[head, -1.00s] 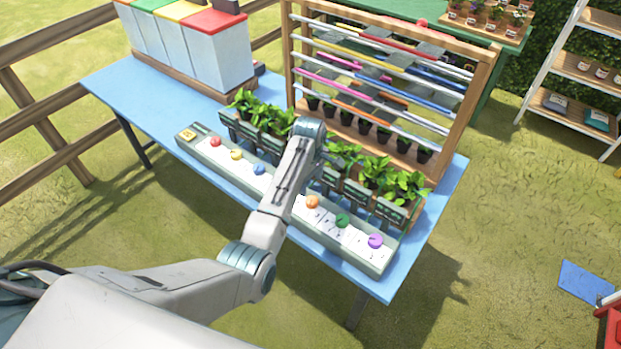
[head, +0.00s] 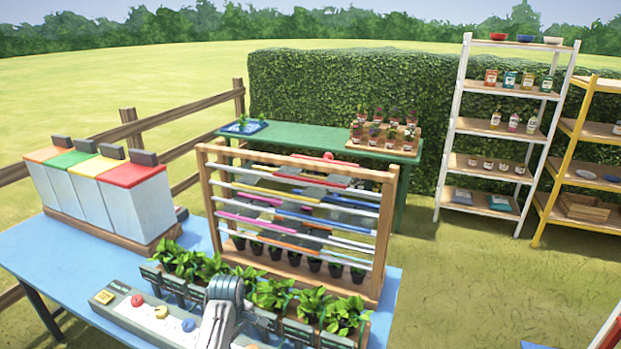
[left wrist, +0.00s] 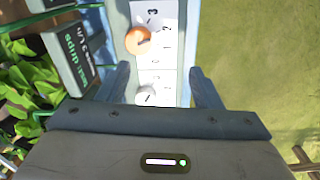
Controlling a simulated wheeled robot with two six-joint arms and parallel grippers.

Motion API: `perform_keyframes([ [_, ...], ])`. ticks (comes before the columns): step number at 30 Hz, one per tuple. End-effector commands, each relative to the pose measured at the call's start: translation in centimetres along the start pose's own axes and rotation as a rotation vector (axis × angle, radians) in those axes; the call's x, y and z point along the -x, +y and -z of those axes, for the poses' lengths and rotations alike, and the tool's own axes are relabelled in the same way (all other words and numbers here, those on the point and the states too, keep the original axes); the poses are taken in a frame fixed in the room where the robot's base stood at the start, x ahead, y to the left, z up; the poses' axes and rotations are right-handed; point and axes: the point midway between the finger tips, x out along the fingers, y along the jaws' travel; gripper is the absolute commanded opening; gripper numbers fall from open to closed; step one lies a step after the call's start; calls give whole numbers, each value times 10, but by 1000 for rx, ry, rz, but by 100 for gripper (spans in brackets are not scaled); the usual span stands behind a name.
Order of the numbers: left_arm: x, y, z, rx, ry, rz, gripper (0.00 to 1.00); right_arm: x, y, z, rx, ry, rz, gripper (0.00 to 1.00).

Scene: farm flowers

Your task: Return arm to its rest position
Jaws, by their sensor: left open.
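My left arm (head: 222,308) rises from the bottom of the head view, over the grey dial panel (head: 120,310) beside the leafy plants (head: 270,292); its fingers are hidden there. In the left wrist view my left gripper (left wrist: 162,85) is open, one finger on each side of the panel's white scale strip. An orange knob (left wrist: 138,40) lies just ahead of the fingers. A pale round knob (left wrist: 145,95) shows between them, with no finger visibly touching it. Dark plant labels (left wrist: 70,60) stand to the left. My right gripper is not in view.
The blue table (head: 45,255) also bears a wooden rack (head: 388,235) of coloured bars and several lidded bins (head: 140,205). Behind are a green table (head: 320,138), a white shelf (head: 500,135) and a yellow shelf (head: 570,160).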

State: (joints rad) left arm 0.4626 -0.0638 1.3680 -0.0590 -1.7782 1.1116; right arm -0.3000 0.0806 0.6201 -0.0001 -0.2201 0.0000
Motion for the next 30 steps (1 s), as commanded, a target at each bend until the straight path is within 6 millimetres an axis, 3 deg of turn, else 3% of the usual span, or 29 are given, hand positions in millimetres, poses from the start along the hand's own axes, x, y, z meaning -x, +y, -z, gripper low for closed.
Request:
perform_keyframes([
  [3, -22, -53, -7, -125, 27, -17, 59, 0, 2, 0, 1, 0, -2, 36],
  [8, -34, -124, -21, -326, 77, -42, 59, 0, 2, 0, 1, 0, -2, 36],
  [16, -17, -238, -55, -689, 172, -61, 59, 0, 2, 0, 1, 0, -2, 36],
  [21, 4, -283, -74, -867, 216, -65, 59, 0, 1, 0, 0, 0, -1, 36],
  [30, 36, -328, -96, -1060, 262, -67, 59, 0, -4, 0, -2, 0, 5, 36],
])
